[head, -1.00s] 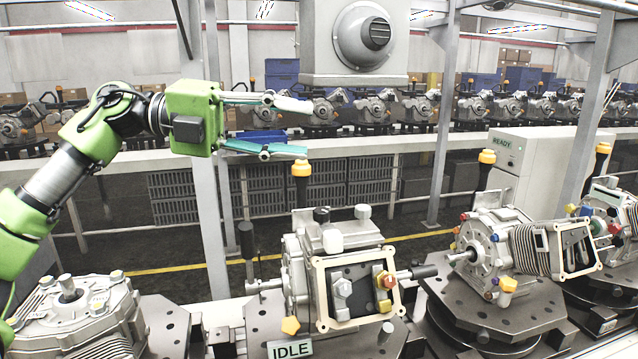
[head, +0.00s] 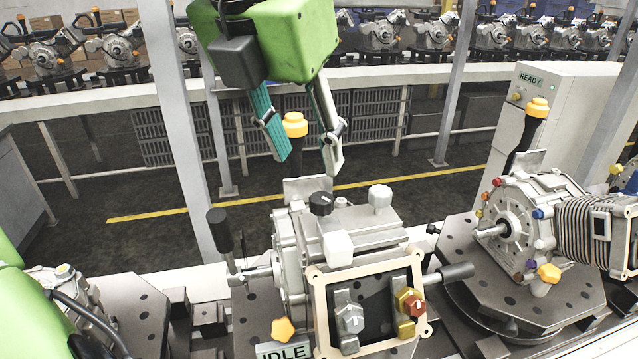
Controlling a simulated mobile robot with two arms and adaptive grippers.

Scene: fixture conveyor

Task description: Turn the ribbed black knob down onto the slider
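The ribbed black knob (head: 321,203) stands on top of the grey machine housing (head: 375,241) at the middle of the head view. A white knob (head: 338,246) is in front of it and a pale grey knob (head: 380,199) is to its right. I cannot tell which part is the slider. My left gripper (head: 309,163) points down above the black knob, a little up and left of it in the picture. My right gripper is not in view.
A black-handled lever (head: 219,231) stands left of the housing, and a dark rod handle (head: 456,271) sticks out at its right. A yellow-capped black post (head: 531,125) stands by the second machine at right. An IDLE sign (head: 285,352) is at the front.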

